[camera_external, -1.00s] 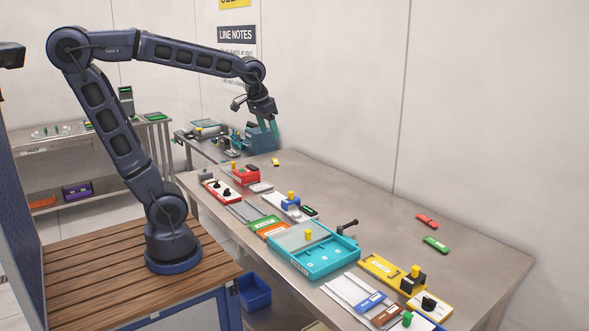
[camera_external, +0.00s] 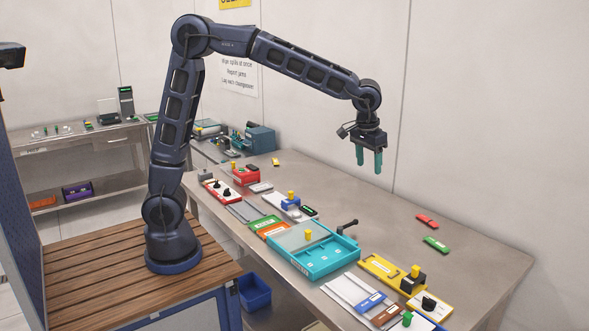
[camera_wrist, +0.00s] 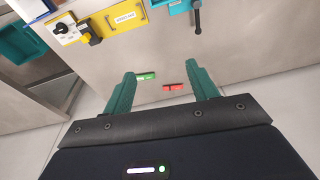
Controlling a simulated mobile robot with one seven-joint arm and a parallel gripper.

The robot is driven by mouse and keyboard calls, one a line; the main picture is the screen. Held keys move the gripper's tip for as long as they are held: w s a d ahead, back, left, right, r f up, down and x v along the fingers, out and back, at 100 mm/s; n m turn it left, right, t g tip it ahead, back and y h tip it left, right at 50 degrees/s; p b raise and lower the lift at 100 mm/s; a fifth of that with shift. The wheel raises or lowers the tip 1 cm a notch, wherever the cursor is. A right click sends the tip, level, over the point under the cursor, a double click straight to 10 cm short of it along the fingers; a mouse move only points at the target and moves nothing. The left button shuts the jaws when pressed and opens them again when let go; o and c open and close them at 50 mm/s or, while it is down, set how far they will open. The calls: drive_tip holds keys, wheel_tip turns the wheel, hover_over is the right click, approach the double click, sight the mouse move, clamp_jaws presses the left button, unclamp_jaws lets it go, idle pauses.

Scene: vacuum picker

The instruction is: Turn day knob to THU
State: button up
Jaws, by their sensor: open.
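My gripper (camera_external: 369,168) is open and empty, high above the workbench, pointing down. In the wrist view, its teal fingers (camera_wrist: 163,82) are spread apart. A white panel with a black knob (camera_external: 429,303) lies at the near right end of the bench. What appears to be this knob also shows at the top left of the wrist view (camera_wrist: 61,29). A red panel with two black knobs (camera_external: 223,190) lies at the far left of the bench. Day markings are too small to read, so I cannot tell which knob is the day knob.
The workbench (camera_external: 470,250) holds a teal tray (camera_external: 330,262) with a black handle and a yellow panel (camera_external: 385,272) with a yellow-topped block. A red piece (camera_external: 427,221) and a green piece (camera_external: 436,244) lie on the right. The bench's back middle is clear.

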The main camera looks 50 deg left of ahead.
drive_tip(key=d+f+g, duration=0.1)
drive_tip(key=d+f, duration=0.3)
drive_tip(key=d, duration=0.4)
drive_tip(key=d+f, duration=0.4)
drive_tip(key=d, duration=0.4)
drive_tip(key=g, duration=0.1)
hover_over(430, 300)
wheel_tip(430, 300, down, 10)
drive_tip(key=shift+n, duration=0.3)
wheel_tip(430, 300, down, 11)
drive_tip(key=shift+c, duration=0.2)
drive_tip(key=c, duration=0.9)
